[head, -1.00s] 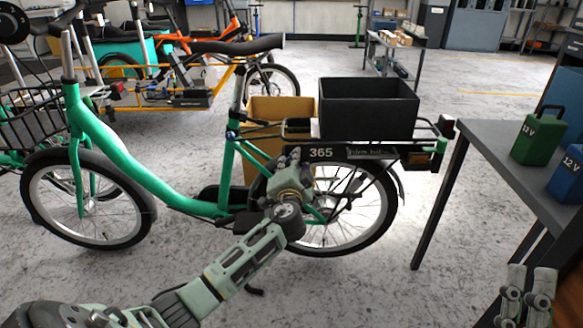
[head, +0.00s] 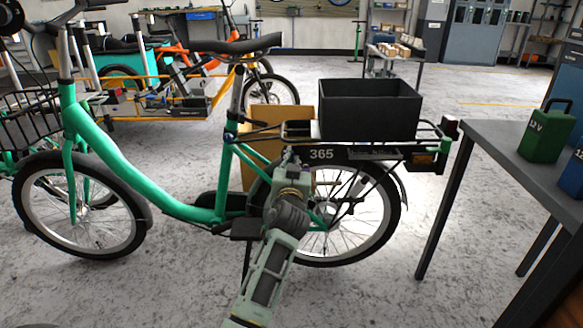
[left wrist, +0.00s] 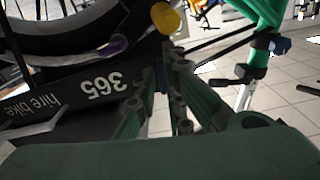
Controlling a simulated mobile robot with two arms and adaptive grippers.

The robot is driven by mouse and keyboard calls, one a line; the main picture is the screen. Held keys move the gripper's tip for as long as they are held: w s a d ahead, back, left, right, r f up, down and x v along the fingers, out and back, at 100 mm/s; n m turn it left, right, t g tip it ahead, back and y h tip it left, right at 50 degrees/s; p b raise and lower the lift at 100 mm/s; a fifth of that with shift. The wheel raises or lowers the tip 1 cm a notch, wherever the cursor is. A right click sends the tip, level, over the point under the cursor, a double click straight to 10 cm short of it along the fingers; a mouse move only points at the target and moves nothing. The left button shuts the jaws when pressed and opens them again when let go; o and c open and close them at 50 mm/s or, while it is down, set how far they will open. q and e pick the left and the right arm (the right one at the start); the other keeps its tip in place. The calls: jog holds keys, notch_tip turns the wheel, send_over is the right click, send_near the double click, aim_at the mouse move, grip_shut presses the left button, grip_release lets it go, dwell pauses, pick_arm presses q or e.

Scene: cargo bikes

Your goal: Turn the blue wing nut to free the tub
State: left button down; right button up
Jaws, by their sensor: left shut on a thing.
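The black tub (head: 368,112) sits upright on the rear rack of the green bike (head: 150,185). My left gripper (head: 291,160) is at the front end of the rack, beside the black "365" plate (head: 345,153). In the left wrist view its fingers (left wrist: 164,82) are closed together, with a small bit of the blue wing nut (left wrist: 161,76) showing between them. The fingers hide most of the nut. A yellow knob (left wrist: 166,18) and a purple knob (left wrist: 115,46) are close by in that view. My right gripper is out of view.
A cardboard box (head: 262,118) stands behind the bike. A grey table (head: 500,140) at the right carries a green 12 V battery (head: 546,135) and a blue one (head: 572,175). A blue part (left wrist: 281,45) is on the bike frame. The floor between bike and table is clear.

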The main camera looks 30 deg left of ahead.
pick_arm(q)
jog(key=shift+d+n, duration=0.15)
jog(key=shift+n, duration=1.95)
jog(key=c, duration=1.9)
grip_release()
jog(key=shift+w+d, duration=0.1)
jog(key=shift+w, duration=0.05)
jog(key=shift+o, duration=0.2)
jog(key=shift+r, duration=0.15)
jog(key=shift+r, duration=0.35)
notch_tip(320, 180, up, 9)
jog(key=shift+c, duration=0.2)
